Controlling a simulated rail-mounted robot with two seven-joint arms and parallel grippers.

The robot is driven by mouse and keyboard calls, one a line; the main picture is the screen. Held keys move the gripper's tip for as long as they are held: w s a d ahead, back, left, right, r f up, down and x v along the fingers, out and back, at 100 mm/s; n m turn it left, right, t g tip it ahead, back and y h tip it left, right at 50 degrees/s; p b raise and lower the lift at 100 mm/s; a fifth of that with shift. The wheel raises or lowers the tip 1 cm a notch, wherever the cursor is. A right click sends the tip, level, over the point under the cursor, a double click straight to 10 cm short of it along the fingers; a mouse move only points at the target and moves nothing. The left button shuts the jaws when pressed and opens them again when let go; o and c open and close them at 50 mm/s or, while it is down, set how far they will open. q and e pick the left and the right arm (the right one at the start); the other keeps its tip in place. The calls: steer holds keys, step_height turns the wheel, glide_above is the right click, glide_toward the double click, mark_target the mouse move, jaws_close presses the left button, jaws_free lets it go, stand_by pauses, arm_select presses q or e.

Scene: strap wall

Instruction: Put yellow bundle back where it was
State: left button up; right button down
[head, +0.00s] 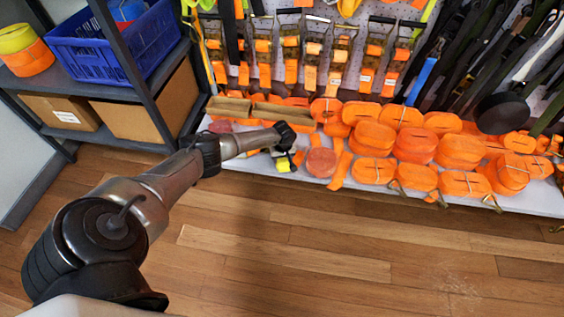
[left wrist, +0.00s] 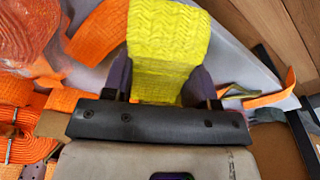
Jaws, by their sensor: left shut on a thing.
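The yellow bundle (left wrist: 167,50) is a roll of bright yellow woven strap. In the left wrist view it sits between the two fingers of my left gripper (left wrist: 163,85), which is shut on it. In the head view the bundle (head: 283,164) shows small below my left gripper (head: 285,150), at the front edge of the white shelf. I cannot tell whether the bundle touches the shelf. Its lower part is hidden by the gripper in the left wrist view. My right gripper is not in view.
Orange strap bundles (head: 402,147) crowd the white shelf to the right. A round reddish-orange bundle (head: 321,162) lies close right of my left gripper. A grey rack with a blue crate (head: 108,45) and cardboard boxes (head: 152,105) stands left. The wooden floor in front is clear.

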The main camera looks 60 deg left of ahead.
arm_select(q)
steer(key=shift+f, duration=0.8)
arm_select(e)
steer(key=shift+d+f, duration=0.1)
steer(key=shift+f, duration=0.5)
arm_select(q)
steer(key=shift+f+b, duration=0.1)
steer(key=shift+b, duration=0.25)
steer(key=o, duration=0.9)
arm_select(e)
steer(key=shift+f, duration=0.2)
